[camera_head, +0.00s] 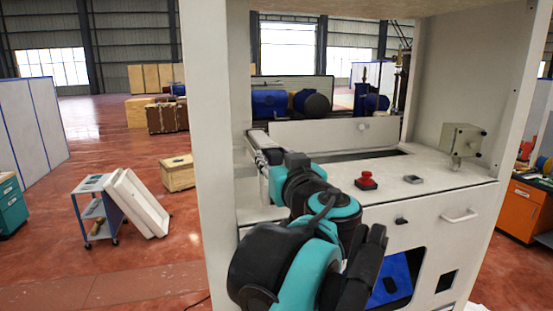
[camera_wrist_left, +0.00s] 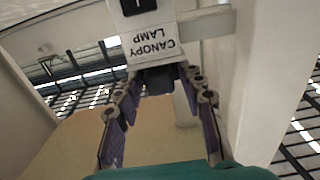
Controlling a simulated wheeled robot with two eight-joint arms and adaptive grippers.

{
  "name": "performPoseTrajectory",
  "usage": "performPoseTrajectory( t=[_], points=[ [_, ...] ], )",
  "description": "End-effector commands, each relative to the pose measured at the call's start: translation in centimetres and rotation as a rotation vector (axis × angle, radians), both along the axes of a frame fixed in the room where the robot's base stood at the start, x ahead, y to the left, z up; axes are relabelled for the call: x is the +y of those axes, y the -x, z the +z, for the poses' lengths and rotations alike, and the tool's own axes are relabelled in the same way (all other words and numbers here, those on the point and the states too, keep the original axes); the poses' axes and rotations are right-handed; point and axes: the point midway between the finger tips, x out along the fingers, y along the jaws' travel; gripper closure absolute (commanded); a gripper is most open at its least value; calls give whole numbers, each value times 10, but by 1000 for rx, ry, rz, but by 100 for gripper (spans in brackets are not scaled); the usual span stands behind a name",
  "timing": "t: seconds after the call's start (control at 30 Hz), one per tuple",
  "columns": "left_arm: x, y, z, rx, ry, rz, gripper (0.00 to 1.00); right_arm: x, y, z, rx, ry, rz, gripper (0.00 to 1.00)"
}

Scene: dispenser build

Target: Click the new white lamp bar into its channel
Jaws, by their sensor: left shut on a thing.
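My left gripper reaches the back left of the cabinet in the head view (camera_head: 262,146), where my own arm hides most of it. In the left wrist view its two purple-padded fingers (camera_wrist_left: 160,88) stand apart, shut on a dark block (camera_wrist_left: 158,80) between their tips. This block lies against a white box labelled "CANOPY LAMP" (camera_wrist_left: 152,42), whose lettering is upside down. A black switch (camera_wrist_left: 136,5) sits on the box. I cannot make out a white lamp bar or its channel for certain in either view. My right gripper is not in view.
The white cabinet post (camera_head: 215,160) stands just left of my arm. A switch box (camera_head: 462,139) is on the right wall. A trolley (camera_head: 95,205) stands on the floor left.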

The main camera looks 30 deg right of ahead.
Motion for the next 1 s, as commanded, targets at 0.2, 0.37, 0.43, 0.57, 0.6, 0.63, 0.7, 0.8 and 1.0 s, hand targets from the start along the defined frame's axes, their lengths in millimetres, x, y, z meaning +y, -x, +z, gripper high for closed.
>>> performPoseTrajectory(
  t=[0.2, 0.37, 0.43, 0.57, 0.6, 0.63, 0.7, 0.8, 1.0],
  points=[
    [1, -2, 2, -5, -2, 3, 100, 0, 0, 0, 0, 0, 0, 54],
    [1, -2, 2, -5, -3, 3, 100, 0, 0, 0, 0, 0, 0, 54],
    [1, -2, 2, -5, -2, 3, 43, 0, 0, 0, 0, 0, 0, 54],
    [1, -2, 2, -4, -2, 3, 37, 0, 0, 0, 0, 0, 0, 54],
    [1, -2, 2, -4, -2, 3, 37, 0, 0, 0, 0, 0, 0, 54],
    [1, -2, 1, -3, -1, 3, 37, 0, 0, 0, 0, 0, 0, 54],
    [1, -1, 1, -2, -1, 2, 37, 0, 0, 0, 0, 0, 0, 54],
    [0, -1, 1, -2, -1, 2, 26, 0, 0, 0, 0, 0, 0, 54],
    [0, -1, 1, -2, 0, 2, 16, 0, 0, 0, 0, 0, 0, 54]
  ],
)
